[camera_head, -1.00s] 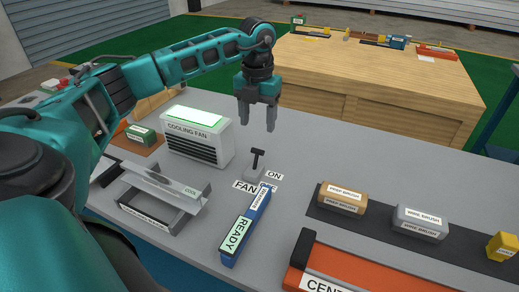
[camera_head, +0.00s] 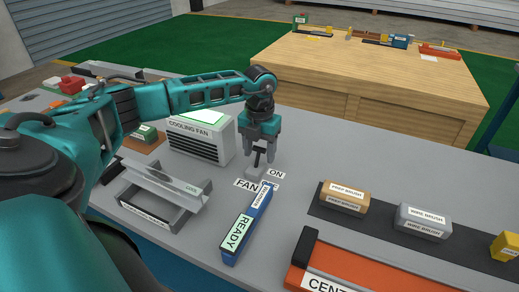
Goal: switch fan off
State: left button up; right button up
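The fan switch has a grey base (camera_head: 255,173) and a black T-shaped lever (camera_head: 258,157) standing up from it. An "ON" label (camera_head: 277,174) is beside the base and a "FAN" label (camera_head: 245,184) is in front of it. The cooling fan (camera_head: 201,138) is a white box with dark slats, left of the switch. My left gripper (camera_head: 258,156) points down over the switch, open, with a finger to either side of the lever's top. I cannot tell whether the fingers touch it. My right gripper is not in view.
A blue block marked "READY" (camera_head: 240,236) lies in front of the switch. A grey metal bracket (camera_head: 150,200) stands at the front left. Brush blocks (camera_head: 343,197) sit on a dark strip at right, behind an orange unit (camera_head: 345,265).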

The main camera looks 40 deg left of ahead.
pick_arm(q)
jog(key=c, duration=0.9)
jog(key=shift+c, duration=0.2)
